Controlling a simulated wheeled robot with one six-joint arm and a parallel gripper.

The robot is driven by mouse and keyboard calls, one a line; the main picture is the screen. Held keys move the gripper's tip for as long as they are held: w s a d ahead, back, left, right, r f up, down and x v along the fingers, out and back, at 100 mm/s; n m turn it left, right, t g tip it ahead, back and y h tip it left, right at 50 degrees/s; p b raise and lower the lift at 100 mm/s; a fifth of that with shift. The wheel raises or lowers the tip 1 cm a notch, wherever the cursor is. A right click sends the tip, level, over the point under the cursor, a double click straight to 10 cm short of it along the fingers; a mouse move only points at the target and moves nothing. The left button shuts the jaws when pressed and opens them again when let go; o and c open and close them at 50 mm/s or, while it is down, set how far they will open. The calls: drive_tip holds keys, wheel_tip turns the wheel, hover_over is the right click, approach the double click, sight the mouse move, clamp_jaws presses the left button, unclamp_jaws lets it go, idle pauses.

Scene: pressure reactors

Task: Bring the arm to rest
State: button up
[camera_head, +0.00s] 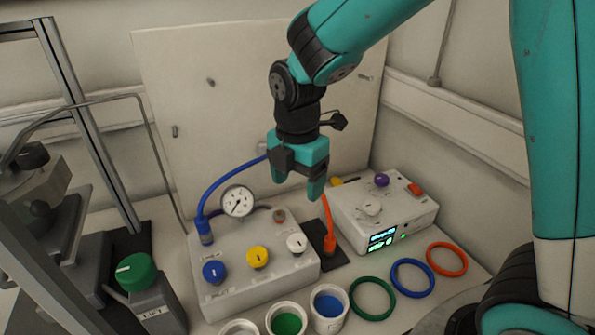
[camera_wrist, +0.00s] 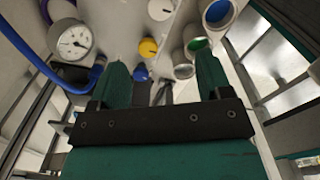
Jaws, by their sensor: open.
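My arm is teal and black and comes down from the top right in the head view. My gripper (camera_head: 298,185) points down above the white valve box (camera_head: 262,284), apart from it, in front of the back panel. In the wrist view my gripper (camera_wrist: 163,85) shows two teal fingers standing well apart with nothing held between them. Beyond the fingers are a blue knob (camera_wrist: 141,72) and a yellow knob (camera_wrist: 148,47).
A pressure gauge (camera_head: 238,201) and blue hose (camera_head: 222,182) rise close left of the gripper; an orange hose (camera_head: 328,222) is right. A white controller (camera_head: 385,212), cups (camera_head: 329,308) and coloured rings (camera_head: 412,277) stand around. A metal frame (camera_head: 90,125) stands left.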

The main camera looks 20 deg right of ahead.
wheel_tip(320, 180, up, 2)
drive_tip(key=shift+r, duration=0.1)
idle(0.5)
drive_tip(key=s+a+r+m+y, duration=0.2)
drive_tip(key=s+m, duration=0.6)
drive_tip(key=s, duration=0.1)
drive_tip(key=s+a+r+m+y, duration=0.2)
drive_tip(key=s+r+m, duration=0.1)
drive_tip(key=s+m, duration=0.5)
drive_tip(key=shift+s+a+r, duration=0.15)
drive_tip(key=shift+s+a, duration=0.1)
drive_tip(key=shift+s, duration=0.55)
